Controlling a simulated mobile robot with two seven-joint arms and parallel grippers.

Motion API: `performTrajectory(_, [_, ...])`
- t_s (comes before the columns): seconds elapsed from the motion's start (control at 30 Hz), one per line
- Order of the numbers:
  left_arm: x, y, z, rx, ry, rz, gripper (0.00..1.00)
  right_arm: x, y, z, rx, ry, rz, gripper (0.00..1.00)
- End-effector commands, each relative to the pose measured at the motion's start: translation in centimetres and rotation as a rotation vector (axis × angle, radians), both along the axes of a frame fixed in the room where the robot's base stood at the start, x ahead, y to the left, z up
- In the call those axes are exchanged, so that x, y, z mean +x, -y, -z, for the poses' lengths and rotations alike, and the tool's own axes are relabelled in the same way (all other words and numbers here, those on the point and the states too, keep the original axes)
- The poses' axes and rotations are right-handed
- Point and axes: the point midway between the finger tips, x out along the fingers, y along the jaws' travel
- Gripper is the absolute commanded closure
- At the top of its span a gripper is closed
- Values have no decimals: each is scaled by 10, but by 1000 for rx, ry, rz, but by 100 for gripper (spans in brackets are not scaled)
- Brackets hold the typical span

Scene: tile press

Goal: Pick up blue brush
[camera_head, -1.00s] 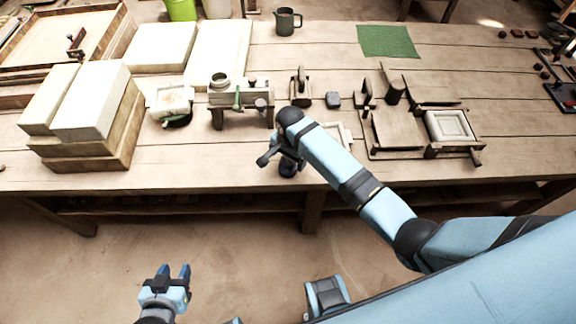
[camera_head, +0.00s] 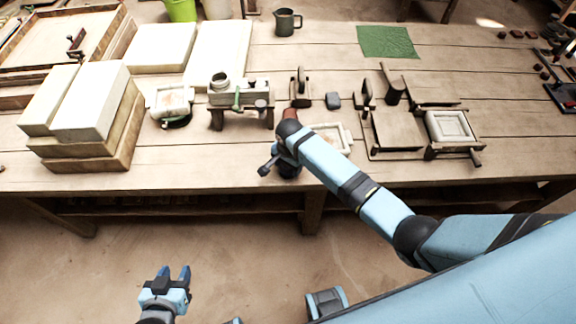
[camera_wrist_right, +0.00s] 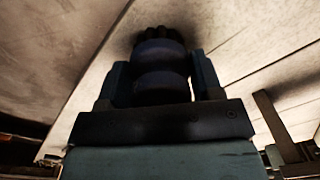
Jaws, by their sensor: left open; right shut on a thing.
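In the right wrist view, a dark blue, rounded brush (camera_wrist_right: 160,52) sits between the two fingers of my right gripper (camera_wrist_right: 160,84), which is shut on it. Its dark bristle-like end points away from the palm, over the pale wooden table; I cannot tell whether it touches the wood. In the head view, my right gripper (camera_head: 287,168) is at the table's front edge, mostly hidden under my own wrist, and the brush cannot be made out clearly there. My left gripper (camera_head: 174,275) is open and empty, low in front of the table, above the floor.
A pale frame (camera_head: 332,139) lies just right of my right wrist. A wooden press (camera_head: 240,95) stands behind left, and a tile mould (camera_head: 450,127) to the right. Pale blocks (camera_head: 90,103) are stacked at left. A green mat (camera_head: 387,41) lies at the back.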

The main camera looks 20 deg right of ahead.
Motion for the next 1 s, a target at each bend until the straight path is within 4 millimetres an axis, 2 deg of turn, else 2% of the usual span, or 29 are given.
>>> performTrajectory(0.17, [0,0,-1,0,1,0,57,0,0,-3,1,1,0,68])
performTrajectory(0.37, [0,0,-3,0,1,0,57,0,-1,-23,2,2,-1,68])
performTrajectory(0.47, [0,0,-5,-1,1,1,57,1,-1,-46,3,4,-1,68])
performTrajectory(0.8, [0,0,-8,-1,0,1,57,1,-1,-145,2,4,-1,68])
performTrajectory(1.0, [0,0,-8,0,-1,0,57,1,-1,-183,1,2,-1,68])
